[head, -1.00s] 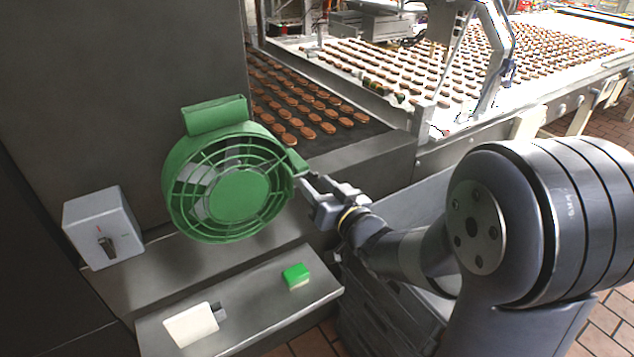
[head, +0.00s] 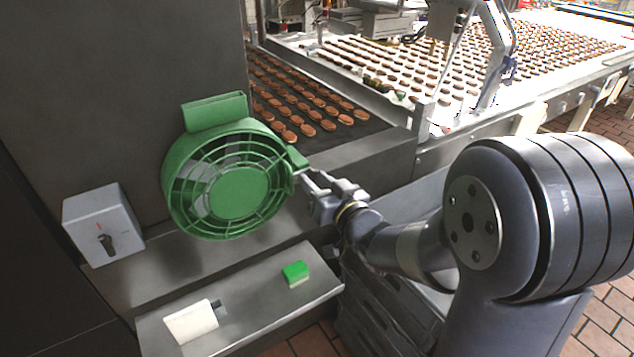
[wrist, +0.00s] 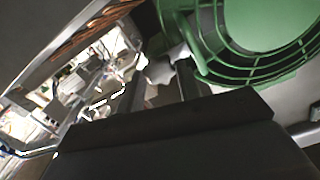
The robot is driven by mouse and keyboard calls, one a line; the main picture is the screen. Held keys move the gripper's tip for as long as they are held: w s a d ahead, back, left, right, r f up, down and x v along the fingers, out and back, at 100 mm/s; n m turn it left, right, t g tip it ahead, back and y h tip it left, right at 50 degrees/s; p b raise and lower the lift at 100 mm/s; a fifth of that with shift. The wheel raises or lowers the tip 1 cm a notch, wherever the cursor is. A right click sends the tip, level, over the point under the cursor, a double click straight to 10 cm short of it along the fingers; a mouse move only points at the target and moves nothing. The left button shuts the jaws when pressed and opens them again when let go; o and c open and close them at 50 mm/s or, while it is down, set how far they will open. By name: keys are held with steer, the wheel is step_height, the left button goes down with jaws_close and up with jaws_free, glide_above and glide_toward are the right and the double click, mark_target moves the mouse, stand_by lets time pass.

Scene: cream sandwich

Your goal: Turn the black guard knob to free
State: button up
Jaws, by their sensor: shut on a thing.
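The round green guard (head: 238,193) with its ribbed grille stands at the left middle, against the dark machine. My gripper (head: 304,180) is at its right edge, by a green lug (head: 295,158). In the wrist view, my gripper (wrist: 160,85) has a lobed knob (wrist: 157,70) between its fingers and is shut on it. The knob looks greyish there, and its lower part is hidden. In the head view the fingers cover it. The green guard (wrist: 265,50) fills the upper right of the wrist view.
A grey switch box (head: 100,220) with a black rotary handle is at the left. A shelf (head: 250,312) below holds a white scraper-like piece (head: 190,322) and a green sponge-like block (head: 295,273). Biscuits on a conveyor (head: 380,138) lie behind.

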steer(key=shift+f, duration=0.1)
steer(key=n+b, duration=0.3)
steer(key=b, duration=0.1)
steer(key=shift+f, duration=0.15)
steer(key=n+b, duration=0.5)
steer(key=shift+b, duration=0.3)
steer(key=n+b, duration=0.4)
steer(key=n, duration=0.1)
steer(key=shift+n, duration=0.4)
steer(key=shift+n+b, duration=1.2)
steer(key=shift+n, duration=0.8)
steer(key=shift+r, duration=0.2)
steer(key=o, duration=0.7)
steer(key=shift+a, duration=0.1)
